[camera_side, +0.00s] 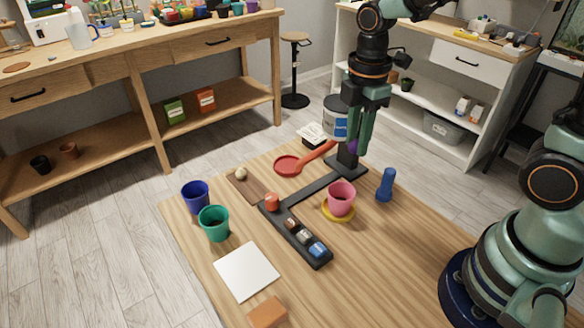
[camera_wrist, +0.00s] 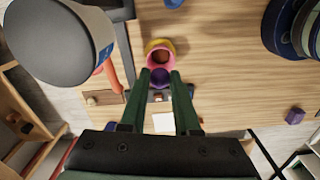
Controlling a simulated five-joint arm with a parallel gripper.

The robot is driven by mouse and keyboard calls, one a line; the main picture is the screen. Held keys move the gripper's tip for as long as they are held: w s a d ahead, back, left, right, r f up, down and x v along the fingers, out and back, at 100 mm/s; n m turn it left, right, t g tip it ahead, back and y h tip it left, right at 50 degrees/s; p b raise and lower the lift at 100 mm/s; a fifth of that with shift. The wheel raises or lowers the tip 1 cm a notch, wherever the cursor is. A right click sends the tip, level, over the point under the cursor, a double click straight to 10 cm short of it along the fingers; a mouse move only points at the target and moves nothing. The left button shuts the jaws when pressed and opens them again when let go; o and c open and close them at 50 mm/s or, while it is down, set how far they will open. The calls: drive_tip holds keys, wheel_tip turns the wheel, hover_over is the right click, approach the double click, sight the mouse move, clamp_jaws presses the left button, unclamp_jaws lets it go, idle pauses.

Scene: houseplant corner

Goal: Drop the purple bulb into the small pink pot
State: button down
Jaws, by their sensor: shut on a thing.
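My gripper (camera_side: 358,140) is shut on the purple bulb (camera_side: 352,147) and holds it well above the table. In the wrist view the purple bulb (camera_wrist: 160,77) sits between the tips of my gripper (camera_wrist: 160,82). The small pink pot (camera_side: 341,199) stands upright on a yellow saucer (camera_side: 338,217), lower than the bulb and apart from it. In the wrist view the pink pot (camera_wrist: 160,54) shows just above the bulb, which covers part of it. Something brown shows inside the pot.
A blue peg-shaped thing (camera_side: 386,184) stands right of the pot. A dark rack (camera_side: 322,262) with several small items lies in front. A blue pot (camera_side: 195,196), a green pot (camera_side: 213,223) and a white square (camera_side: 246,271) are left. A grey-white can (camera_side: 335,118) stands behind.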

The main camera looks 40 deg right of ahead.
drive_tip(key=shift+f, duration=2.45)
drive_tip(key=c, duration=0.6)
unclamp_jaws()
drive_tip(key=shift+o, duration=0.2)
drive_tip(key=shift+r, duration=0.1)
wheel_tip(320, 180, up, 12)
drive_tip(key=s+d+m+t, duration=0.1)
drive_tip(key=m+t, duration=0.1)
drive_tip(key=m, duration=0.3)
drive_tip(key=s+d+r+m+t, duration=0.1)
drive_tip(key=m, duration=0.4)
drive_tip(key=s+d+m+t, duration=0.1)
drive_tip(key=s+m+t, duration=0.1)
drive_tip(key=m, duration=0.3)
drive_tip(key=shift+d+r+m+t, duration=0.3)
drive_tip(key=shift+m, duration=0.1)
